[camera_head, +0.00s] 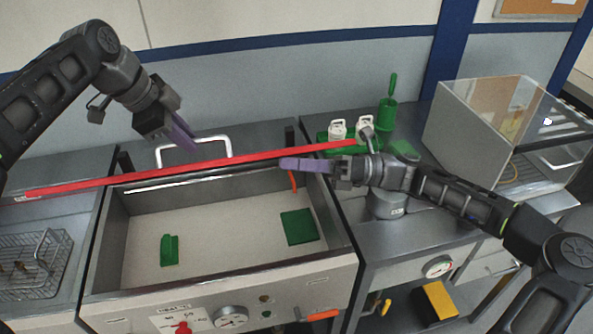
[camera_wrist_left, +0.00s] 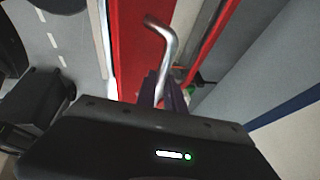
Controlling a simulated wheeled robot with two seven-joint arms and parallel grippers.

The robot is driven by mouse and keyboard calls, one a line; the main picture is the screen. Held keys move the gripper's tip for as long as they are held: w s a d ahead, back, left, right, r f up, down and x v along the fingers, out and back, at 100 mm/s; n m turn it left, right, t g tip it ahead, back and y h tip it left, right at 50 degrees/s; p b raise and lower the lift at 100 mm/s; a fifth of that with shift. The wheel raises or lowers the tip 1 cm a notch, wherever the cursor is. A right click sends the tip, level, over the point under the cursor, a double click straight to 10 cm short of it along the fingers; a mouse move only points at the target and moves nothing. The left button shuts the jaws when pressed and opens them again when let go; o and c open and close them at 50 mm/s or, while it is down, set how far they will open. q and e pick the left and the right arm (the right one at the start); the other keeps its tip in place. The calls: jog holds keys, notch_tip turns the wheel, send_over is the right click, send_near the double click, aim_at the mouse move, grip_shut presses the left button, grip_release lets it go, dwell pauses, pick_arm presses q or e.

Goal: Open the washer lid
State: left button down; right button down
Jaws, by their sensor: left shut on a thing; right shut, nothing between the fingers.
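The washer (camera_head: 225,270) stands in the middle with its basin open to view. Its lid (camera_head: 90,182) shows in the head view as a long red strip along the back, seen nearly edge-on. The silver lid handle (camera_head: 226,146) rises behind this strip. My left gripper (camera_head: 186,140) is shut on the handle, near its left part. In the left wrist view the handle (camera_wrist_left: 165,35) runs between the dark fingers (camera_wrist_left: 163,92), beside the red lid surface (camera_wrist_left: 135,50). My right gripper (camera_head: 290,164) is shut and empty, in front of the strip's right part; contact is unclear.
A green block (camera_head: 169,250) and a green pad (camera_head: 299,227) lie in the basin. A wire basket (camera_head: 35,270) is at the left. White bottles (camera_head: 338,130), a green cup (camera_head: 387,113) and a clear enclosure (camera_head: 485,125) stand at the right.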

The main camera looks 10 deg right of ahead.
pick_arm(q)
jog(key=shift+s+f+g, duration=0.25)
jog(key=shift+f+g, duration=0.05)
jog(key=shift+f, duration=0.4)
pick_arm(e)
jog(key=shift+w+d+r+t, duration=0.2)
jog(key=shift+w+r+t, duration=0.2)
jog(key=shift+w+r, duration=0.15)
pick_arm(q)
jog(key=c, duration=1.5)
grip_release()
jog(key=shift+s, duration=0.1)
jog(key=shift+o, duration=0.2)
jog(key=shift+r, duration=0.35)
jog(key=a+r, duration=0.2)
jog(key=shift+a+r, duration=0.1)
jog(key=shift+r, duration=0.25)
pick_arm(e)
jog(key=shift+w+f+m, duration=0.25)
jog(key=shift+w+m, duration=0.05)
pick_arm(q)
send_over(126, 180)
jog(key=shift+d+r, duration=0.15)
jog(key=shift+d, duration=0.15)
jog(key=shift+a, duration=0.15)
jog(key=shift+s+a, duration=0.1)
pick_arm(e)
jog(key=shift+s+a, duration=0.25)
jog(key=shift+s, duration=0.1)
